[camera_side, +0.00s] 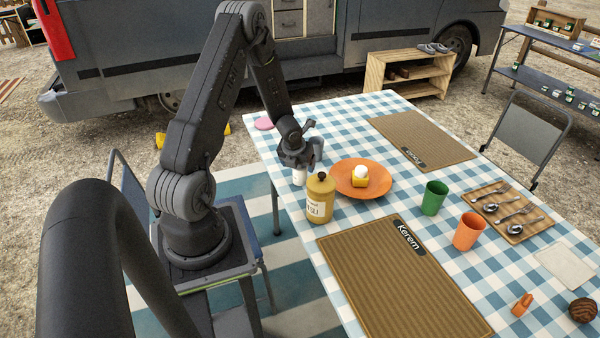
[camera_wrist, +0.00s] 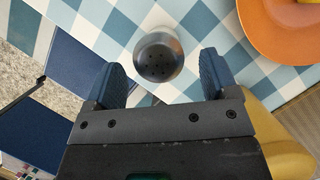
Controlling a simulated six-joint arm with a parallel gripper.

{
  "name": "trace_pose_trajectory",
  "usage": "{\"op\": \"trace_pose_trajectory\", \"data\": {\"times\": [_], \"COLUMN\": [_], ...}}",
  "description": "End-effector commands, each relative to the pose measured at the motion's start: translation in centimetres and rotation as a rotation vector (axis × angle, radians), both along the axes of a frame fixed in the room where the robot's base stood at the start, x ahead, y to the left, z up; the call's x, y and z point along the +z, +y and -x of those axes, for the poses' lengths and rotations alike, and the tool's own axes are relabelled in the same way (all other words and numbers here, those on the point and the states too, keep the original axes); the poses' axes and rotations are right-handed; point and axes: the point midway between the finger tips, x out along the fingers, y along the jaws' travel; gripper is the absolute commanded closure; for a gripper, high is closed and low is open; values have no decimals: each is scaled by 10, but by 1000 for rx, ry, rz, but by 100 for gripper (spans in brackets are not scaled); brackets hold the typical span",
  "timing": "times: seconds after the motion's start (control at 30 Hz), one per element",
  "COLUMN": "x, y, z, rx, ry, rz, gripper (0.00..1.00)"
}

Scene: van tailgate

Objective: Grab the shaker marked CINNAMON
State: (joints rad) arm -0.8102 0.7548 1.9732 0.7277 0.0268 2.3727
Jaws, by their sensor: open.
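A shaker with a grey metal top pierced with holes (camera_wrist: 158,57) stands on the checked cloth, seen from above in the wrist view. In the side view its pale body (camera_side: 299,177) shows just below my gripper (camera_side: 298,158). No label can be read on it, so I cannot tell whether it says CINNAMON. In the wrist view my gripper (camera_wrist: 162,72) is open, with one blue finger on each side of the near part of the shaker's top. No contact is visible.
A yellow bottle (camera_side: 320,198) stands close beside the shaker; it shows at lower right in the wrist view (camera_wrist: 285,140). Green (camera_side: 434,198) and orange (camera_side: 468,231) cups stand farther right.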

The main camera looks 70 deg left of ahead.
Motion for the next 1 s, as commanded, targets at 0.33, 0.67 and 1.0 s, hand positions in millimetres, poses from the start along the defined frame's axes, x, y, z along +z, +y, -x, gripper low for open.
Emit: {"op": "trace_pose_trajectory", "data": {"times": [0.33,0.67,1.0], "x": [-33,-35,-35], "y": [10,11,11], "z": [-9,-9,-9], "rx": [-1,0,1], "ry": [1,0,0], "rz": [1,0,0], "gripper": [20,21,54]}}
